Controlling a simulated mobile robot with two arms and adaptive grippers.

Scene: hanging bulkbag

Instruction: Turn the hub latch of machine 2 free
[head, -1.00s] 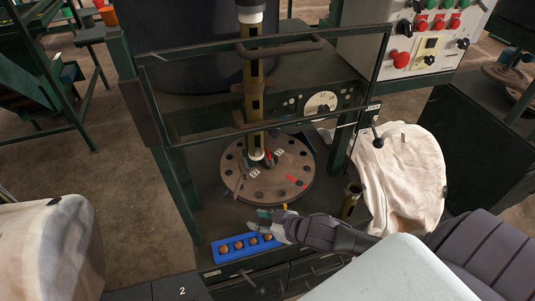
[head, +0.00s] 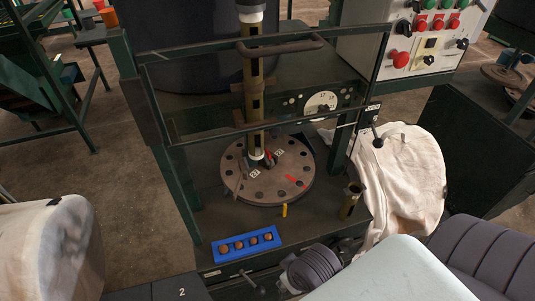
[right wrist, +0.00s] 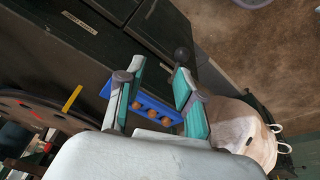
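The machine's round brown plate (head: 245,185) lies flat on the dark table, with a ring of holes and a red mark. The upright olive pole (head: 253,95) meets its centre. A small dark and red piece (head: 269,158) sits by the pole's foot at the hub; I cannot tell clearly whether it is the latch or how it is turned. My right gripper (right wrist: 158,80) is open in the right wrist view, teal pads apart and nothing gripped. It is hidden in the head view. The plate edge (right wrist: 35,108) shows left of it. My left gripper is not in view.
A blue tray (head: 220,248) with several brown balls lies at the table's front; it shows beyond my right fingers (right wrist: 155,108). A yellow peg (head: 284,210) and an upright tube (head: 350,200) stand nearby. Bars (head: 260,133) cross before the pole.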

